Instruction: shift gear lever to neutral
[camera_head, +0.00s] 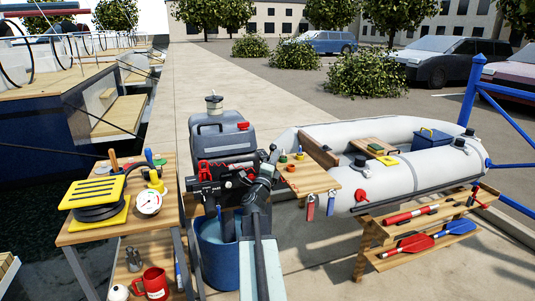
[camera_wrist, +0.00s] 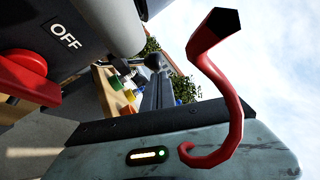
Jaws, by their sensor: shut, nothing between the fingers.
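The outboard motor (camera_head: 222,135) has a dark grey cowling and stands in the middle of the head view, above a blue bucket. Red and black parts (camera_head: 222,180) crowd its front. I cannot surely pick out the gear lever among them. My gripper (camera_head: 270,157) is beside the right of these parts, dark against dark, shut with nothing held. Whether it touches anything is unclear. The wrist view shows a dark housing marked OFF (camera_wrist: 66,37) and a red knob or lever (camera_wrist: 28,78) at left. A curved red hook-like piece (camera_wrist: 230,95) fills the right. Gripper fingertips are not clear there.
A table with a yellow-topped reel (camera_head: 96,195) and a white gauge (camera_head: 148,203) stands left, a red mug (camera_head: 156,283) below. The blue bucket (camera_head: 217,262) is under the motor. At right are a grey inflatable boat (camera_head: 345,142) and a wooden bench (camera_head: 368,231).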

